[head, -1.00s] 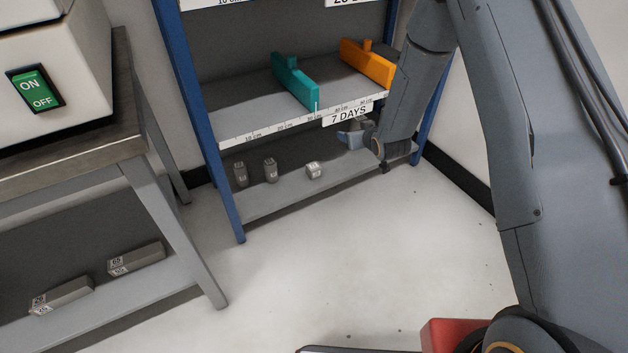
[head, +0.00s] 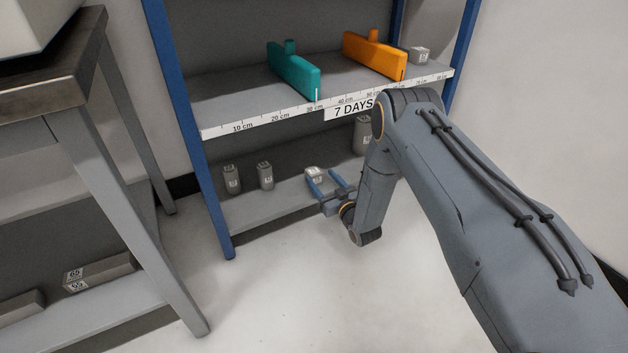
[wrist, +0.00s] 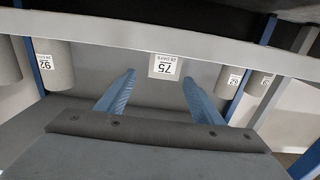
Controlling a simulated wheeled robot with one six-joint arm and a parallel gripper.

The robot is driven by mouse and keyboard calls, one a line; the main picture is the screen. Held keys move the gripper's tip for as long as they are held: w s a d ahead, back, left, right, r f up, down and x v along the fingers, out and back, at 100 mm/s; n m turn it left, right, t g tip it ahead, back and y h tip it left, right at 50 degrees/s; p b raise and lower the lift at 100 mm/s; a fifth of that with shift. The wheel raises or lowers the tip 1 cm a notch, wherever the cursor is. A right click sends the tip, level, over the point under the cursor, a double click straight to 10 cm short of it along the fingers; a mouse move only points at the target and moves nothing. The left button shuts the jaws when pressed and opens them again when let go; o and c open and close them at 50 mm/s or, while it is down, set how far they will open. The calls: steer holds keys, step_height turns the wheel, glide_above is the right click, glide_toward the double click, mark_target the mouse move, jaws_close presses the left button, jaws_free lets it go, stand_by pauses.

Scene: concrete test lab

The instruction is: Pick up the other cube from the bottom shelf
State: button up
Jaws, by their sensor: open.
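A small grey cube (head: 313,172) with a white label sits on the bottom shelf (head: 268,206) of the blue-framed rack. In the wrist view the cube (wrist: 166,66) shows its label upside down, reading 75 and 28 DAYS. My gripper (head: 324,177) is open, its two blue fingers reaching in over the bottom shelf. In the wrist view the cube appears between the fingertips of my gripper (wrist: 158,76), slightly nearer the right finger. I cannot tell whether the tips are level with it or short of it. Nothing is held.
Two small cylinders (head: 248,177) stand left of the cube; a larger cylinder (head: 363,135) stands to the right, partly behind my arm. The shelf above (head: 235,98) holds a teal mould (head: 293,72), an orange mould (head: 374,56) and a cube (head: 419,55). A bench (head: 92,140) stands left.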

mark_target(317, 176)
steer(key=shift+b+x, duration=1.85)
steer(key=shift+x, duration=0.95)
steer(key=shift+s+a+f, duration=0.1)
steer(key=shift+a, duration=0.05)
steer(key=c, duration=1.4)
